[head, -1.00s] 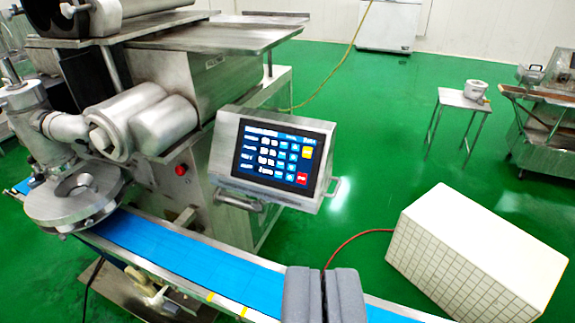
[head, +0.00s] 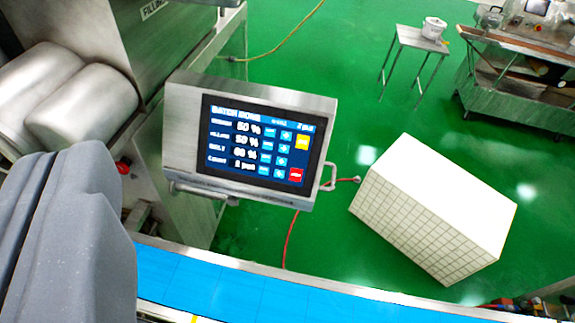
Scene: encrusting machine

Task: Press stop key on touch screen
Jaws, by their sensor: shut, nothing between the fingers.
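The touch screen (head: 258,143) sits in a tilted steel control box (head: 181,130) near the middle of the head view, lit with rows of values and blue buttons. The red stop key (head: 295,175) is at the screen's lower right. A yellow key (head: 302,143) is above it. My gripper (head: 85,165) is large and grey at the left edge, shut with nothing in it. It appears left of the control box and apart from the screen in the picture. Its lower part is cut off by the frame.
A blue conveyor belt (head: 215,285) runs along the bottom. Steel cylinders (head: 80,105) and the machine body stand at the left. A handle (head: 330,177) sticks out at the box's right. A white tiled block (head: 440,205) lies on the green floor at right.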

